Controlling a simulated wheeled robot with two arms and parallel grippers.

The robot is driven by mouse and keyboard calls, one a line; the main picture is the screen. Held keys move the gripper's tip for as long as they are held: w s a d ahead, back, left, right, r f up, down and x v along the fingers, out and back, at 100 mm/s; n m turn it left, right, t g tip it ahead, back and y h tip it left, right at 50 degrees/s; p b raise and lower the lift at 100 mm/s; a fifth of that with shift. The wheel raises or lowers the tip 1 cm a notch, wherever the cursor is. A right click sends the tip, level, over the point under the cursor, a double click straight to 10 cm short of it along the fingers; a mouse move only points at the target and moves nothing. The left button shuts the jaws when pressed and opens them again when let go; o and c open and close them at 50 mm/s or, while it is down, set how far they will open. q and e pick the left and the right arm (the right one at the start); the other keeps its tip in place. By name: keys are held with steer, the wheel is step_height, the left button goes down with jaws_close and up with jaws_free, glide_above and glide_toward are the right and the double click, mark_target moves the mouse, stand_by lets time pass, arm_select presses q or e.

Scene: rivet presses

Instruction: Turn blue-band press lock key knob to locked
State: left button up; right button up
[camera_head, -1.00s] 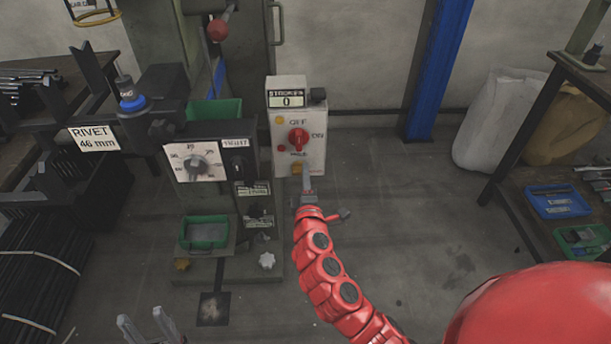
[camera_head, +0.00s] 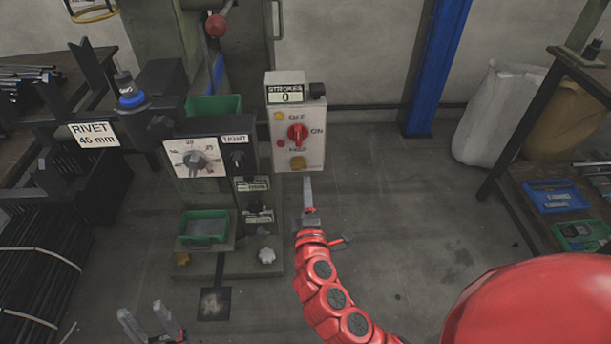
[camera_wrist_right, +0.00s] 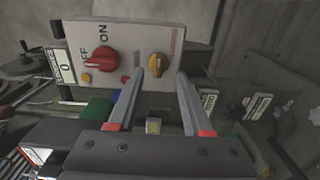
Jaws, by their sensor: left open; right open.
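The press with a blue band (camera_head: 132,101) stands at the left, with a white control box (camera_head: 313,140) beside it. Low on the box is a yellow key knob (camera_head: 298,162); it also shows in the right wrist view (camera_wrist_right: 157,65). Its small label is unreadable, so I cannot tell its setting. My right gripper (camera_head: 308,190) is below and in front of the box, apart from the knob. In the right wrist view the open, empty fingers (camera_wrist_right: 160,82) flank the line to the knob. My left gripper (camera_head: 145,320) is open and empty at the lower left.
A red OFF/ON switch (camera_head: 298,135) sits just above the yellow knob. Floor to the right is clear up to a shelf (camera_head: 510,200).

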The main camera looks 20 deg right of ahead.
steer(key=v, duration=1)
steer(key=shift+p, duration=0.4)
